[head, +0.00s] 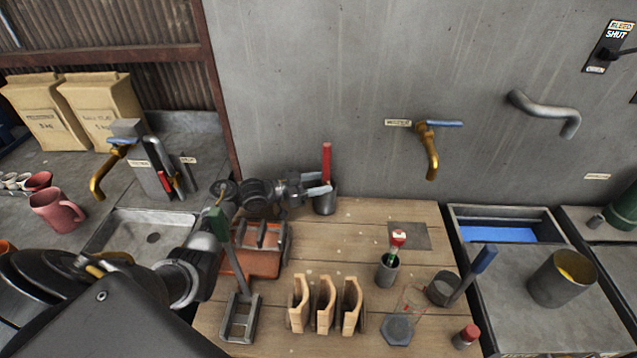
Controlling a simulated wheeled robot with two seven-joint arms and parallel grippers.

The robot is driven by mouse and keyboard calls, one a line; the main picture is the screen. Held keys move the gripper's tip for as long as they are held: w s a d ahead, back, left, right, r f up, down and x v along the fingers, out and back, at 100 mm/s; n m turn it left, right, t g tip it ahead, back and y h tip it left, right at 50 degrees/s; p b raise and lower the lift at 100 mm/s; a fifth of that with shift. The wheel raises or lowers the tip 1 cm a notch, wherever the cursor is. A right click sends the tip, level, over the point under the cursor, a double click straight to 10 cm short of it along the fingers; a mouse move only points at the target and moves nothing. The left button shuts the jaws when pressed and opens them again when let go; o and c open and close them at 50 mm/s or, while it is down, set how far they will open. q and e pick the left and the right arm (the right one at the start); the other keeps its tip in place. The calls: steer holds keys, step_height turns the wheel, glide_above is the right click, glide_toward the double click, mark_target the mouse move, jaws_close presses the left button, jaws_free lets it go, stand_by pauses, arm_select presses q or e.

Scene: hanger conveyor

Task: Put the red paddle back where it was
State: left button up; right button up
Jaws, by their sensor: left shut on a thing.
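The red paddle (326,160) stands upright at the back of the wooden bench, its red handle pointing up. Its lower end is hidden behind my fingers and the rim of a dark grey cup (326,207). My left gripper (320,187) reaches in from the left, level with the cup's rim, and is shut on the paddle's handle. I cannot tell whether the paddle touches the bottom of the cup. My right gripper is not in view.
A red tray (252,263) lies under my left arm. Wooden upright pieces (325,305), a small cup (387,272) with a red-topped tool and a blue-handled dipper (483,260) stand on the bench (350,238). A brass tap (431,150) juts from the wall.

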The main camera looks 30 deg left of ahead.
arm_select(q)
steer(key=shift+f, duration=0.2)
steer(key=o, duration=1.1)
steer(key=shift+r, duration=0.1)
steer(key=shift+r, duration=0.25)
steer(key=shift+s+a, duration=0.25)
steer(key=shift+s, duration=0.05)
steer(key=p+v, duration=0.2)
steer(key=v, duration=0.4)
steer(key=shift+s+a, duration=0.2)
steer(key=shift+s, duration=0.1)
